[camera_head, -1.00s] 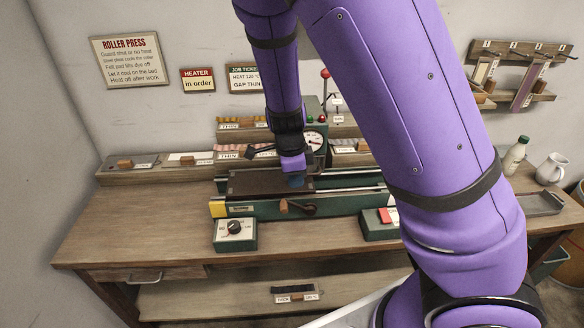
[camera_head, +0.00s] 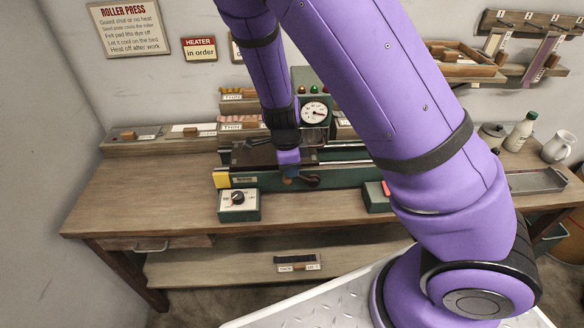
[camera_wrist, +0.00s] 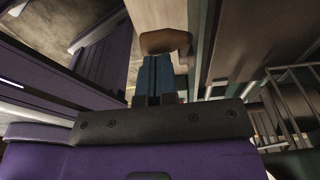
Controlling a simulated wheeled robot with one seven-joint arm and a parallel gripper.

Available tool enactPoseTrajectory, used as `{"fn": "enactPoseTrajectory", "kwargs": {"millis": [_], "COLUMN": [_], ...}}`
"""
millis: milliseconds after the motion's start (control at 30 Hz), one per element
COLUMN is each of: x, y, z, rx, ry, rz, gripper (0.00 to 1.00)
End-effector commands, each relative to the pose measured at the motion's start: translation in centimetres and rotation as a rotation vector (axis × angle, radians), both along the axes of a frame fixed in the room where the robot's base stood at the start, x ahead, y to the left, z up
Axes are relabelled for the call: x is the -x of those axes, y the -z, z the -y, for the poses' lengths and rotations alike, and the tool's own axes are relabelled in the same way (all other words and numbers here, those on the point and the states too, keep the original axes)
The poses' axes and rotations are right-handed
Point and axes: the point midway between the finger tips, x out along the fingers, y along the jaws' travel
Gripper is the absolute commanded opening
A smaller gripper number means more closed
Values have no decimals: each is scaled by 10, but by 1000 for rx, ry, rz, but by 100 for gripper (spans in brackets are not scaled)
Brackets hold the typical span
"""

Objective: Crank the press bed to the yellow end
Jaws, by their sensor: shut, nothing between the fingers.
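The roller press stands on the bench, with a green base (camera_head: 345,178) and a yellow block (camera_head: 221,179) at its left end. The dark press bed (camera_head: 252,154) lies near that left end, partly hidden by my arm. The crank (camera_head: 312,181) is on the front of the base. Its wooden knob (camera_wrist: 165,42) is just beyond my fingertips in the wrist view. My gripper (camera_head: 289,175) is shut and empty, with its blue fingers at the knob. I cannot tell whether they touch it.
A control box with a dial (camera_head: 239,203) stands in front of the yellow end. A bottle (camera_head: 519,132) and a white jug (camera_head: 558,147) stand at the far right. The bench's left part is clear.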

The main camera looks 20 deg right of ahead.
Motion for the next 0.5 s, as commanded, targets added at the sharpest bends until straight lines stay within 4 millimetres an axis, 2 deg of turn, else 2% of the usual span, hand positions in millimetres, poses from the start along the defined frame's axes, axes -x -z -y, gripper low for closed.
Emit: {"fn": "enactPoseTrajectory", "kwargs": {"millis": [500], "x": [-4], "y": [12], "z": [-14], "rx": [146], "ry": [-6], "rz": [-47], "gripper": [0]}}
